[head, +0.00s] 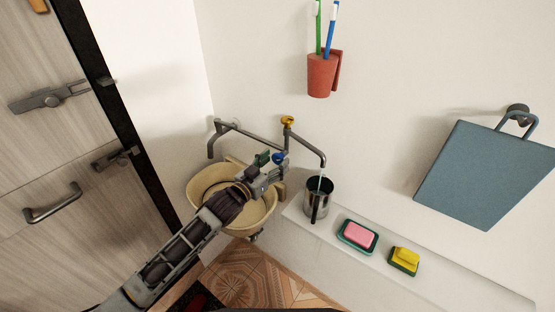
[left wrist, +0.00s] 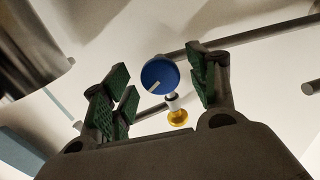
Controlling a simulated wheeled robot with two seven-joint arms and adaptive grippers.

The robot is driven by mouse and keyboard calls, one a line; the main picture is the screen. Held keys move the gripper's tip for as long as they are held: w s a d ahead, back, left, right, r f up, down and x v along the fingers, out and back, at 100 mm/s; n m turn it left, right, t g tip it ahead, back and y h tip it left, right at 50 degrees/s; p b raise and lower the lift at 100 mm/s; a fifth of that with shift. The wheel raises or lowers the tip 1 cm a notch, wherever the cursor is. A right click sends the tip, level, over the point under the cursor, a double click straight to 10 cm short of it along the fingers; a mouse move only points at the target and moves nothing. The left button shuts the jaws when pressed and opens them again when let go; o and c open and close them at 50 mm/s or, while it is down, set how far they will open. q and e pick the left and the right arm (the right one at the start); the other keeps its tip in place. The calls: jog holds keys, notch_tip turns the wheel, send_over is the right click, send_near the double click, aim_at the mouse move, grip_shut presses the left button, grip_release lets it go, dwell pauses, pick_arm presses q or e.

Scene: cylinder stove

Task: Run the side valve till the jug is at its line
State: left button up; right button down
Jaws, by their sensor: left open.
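My left gripper (head: 268,170) is open over the basin, its green-padded fingers apart. A blue knob (head: 278,157) with a white mark shows at its tips; in the left wrist view the blue knob (left wrist: 158,77) lies between the two fingers, touching neither visibly. A yellow knob (head: 288,121) sits higher on the pipe and shows behind the blue one in the left wrist view (left wrist: 177,118). The metal jug (head: 319,199) stands upright on the ledge under the right spout (head: 322,160). A pale streak runs from the spout into the jug. Its line and level are too small to tell.
A cream basin (head: 196,196) is under my left arm. A pink soap dish (head: 358,236) and a yellow sponge dish (head: 404,260) stand on the ledge (head: 450,290) right of the jug. A red toothbrush cup (head: 321,77) and a blue-grey board (head: 484,172) hang on the wall.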

pick_arm(q)
jog(key=shift+x, duration=1)
jog(key=c, duration=1)
